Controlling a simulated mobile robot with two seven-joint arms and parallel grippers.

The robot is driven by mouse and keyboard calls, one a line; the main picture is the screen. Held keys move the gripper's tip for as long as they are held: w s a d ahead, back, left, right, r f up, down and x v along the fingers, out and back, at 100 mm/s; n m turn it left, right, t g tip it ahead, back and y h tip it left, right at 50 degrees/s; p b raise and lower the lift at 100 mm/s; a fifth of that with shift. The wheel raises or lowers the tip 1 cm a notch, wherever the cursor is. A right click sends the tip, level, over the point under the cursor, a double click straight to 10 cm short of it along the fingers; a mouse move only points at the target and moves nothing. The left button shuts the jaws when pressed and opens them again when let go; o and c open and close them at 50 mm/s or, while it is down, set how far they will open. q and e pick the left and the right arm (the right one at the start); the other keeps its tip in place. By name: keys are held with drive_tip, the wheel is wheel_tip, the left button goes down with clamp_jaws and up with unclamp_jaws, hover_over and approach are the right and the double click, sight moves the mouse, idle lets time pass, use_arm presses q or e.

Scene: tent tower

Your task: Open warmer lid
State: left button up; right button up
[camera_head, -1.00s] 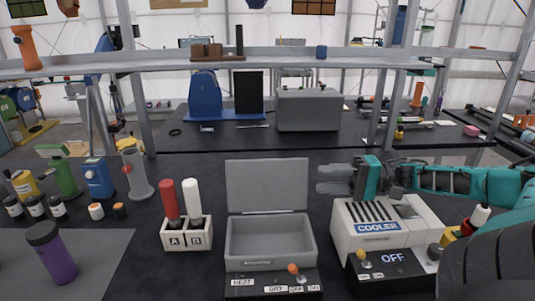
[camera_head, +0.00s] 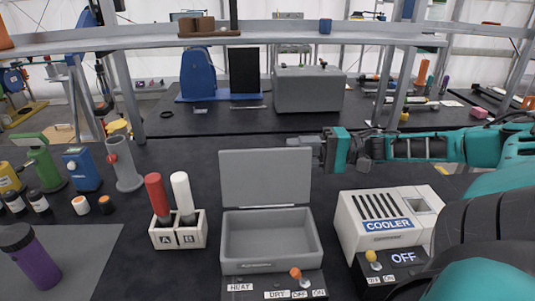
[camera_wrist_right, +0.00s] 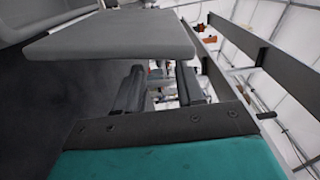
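The grey warmer (camera_head: 268,268) stands at the front centre of the dark bench, with an empty basin. Its flat grey lid (camera_head: 265,178) stands raised, tilted slightly back, at the rear of the basin. In the right wrist view the lid (camera_wrist_right: 110,38) fills the upper part. My right gripper (camera_head: 308,145) is at the lid's upper right corner, its fingertips partly hidden behind the lid. The right wrist view shows its two fingers (camera_wrist_right: 160,88) apart with nothing between them. I cannot tell whether they touch the lid. My left gripper is not in view.
The white cooler (camera_head: 385,222) stands right of the warmer. A white rack (camera_head: 178,236) with a red and a white bottle stands left. A purple bottle (camera_head: 35,262) is at the front left. A metal shelf (camera_head: 250,37) spans behind, above the bench.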

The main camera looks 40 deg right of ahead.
sight(268, 154)
drive_tip(key=shift+x, duration=0.8)
drive_tip(key=b+x, duration=0.3)
drive_tip(key=x, duration=0.1)
drive_tip(key=shift+d+f, duration=0.1)
drive_tip(key=shift+f, duration=0.15)
drive_tip(key=shift+w+a+r+b, duration=0.25)
drive_tip(key=shift+w+a+b, duration=0.2)
drive_tip(key=shift+a, duration=0.15)
drive_tip(key=shift+c, duration=0.4)
drive_tip(key=c, duration=0.6)
clamp_jaws()
